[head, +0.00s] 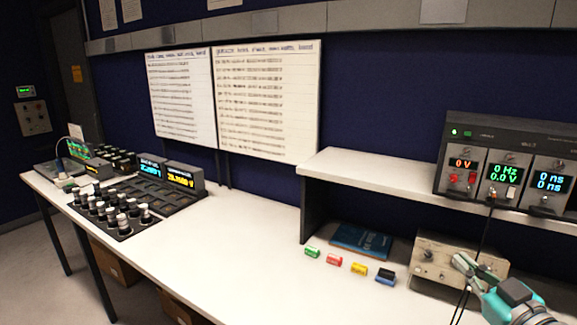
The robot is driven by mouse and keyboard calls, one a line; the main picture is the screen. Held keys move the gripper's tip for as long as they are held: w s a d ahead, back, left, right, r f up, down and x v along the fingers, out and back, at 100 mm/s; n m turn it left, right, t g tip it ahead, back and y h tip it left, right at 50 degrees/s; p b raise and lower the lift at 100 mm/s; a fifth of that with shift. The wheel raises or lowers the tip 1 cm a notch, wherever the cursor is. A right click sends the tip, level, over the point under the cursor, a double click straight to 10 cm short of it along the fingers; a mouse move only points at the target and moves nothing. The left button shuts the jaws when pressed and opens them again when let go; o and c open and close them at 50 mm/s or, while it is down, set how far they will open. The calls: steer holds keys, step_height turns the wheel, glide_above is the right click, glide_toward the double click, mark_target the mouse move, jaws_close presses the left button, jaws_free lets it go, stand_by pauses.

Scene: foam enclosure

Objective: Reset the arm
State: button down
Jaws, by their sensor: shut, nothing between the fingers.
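My gripper (464,264) shows at the lower right of the head view, at the end of my teal and grey arm. Its fingers point up and to the left, in front of a beige instrument box (432,262) under the shelf. The fingers look closed together with nothing held. They hide part of the box's front. I cannot tell the exact gap between fingers and box. The rest of the arm is cut off by the picture's lower right edge.
Green (312,252), red (334,259), yellow (359,268) and blue (385,277) small blocks stand left of my gripper. A shelf (400,172) with meters (505,170) overhangs. Dark cables hang beside the gripper. The middle of the white bench (220,235) is clear.

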steer(key=s+a+f+m+g+h, duration=0.1)
steer(key=s+a+f+m, duration=0.15)
steer(key=s+f, duration=0.4)
steer(key=s+a+f+m+h, duration=0.1)
steer(key=s+a+f+m, duration=0.2)
steer(key=f, duration=0.7)
steer(key=s+a+f+m+g+h, duration=0.1)
steer(key=s+a+f, duration=0.4)
steer(key=f, duration=0.4)
steer(key=s+a+f+n, duration=0.1)
steer(key=s+a, duration=0.2)
steer(key=s, duration=1)
steer(key=s+a+f+n+g+y, duration=0.1)
steer(key=s+a, duration=0.2)
steer(key=s, duration=1)
steer(key=shift+f, duration=0.25)
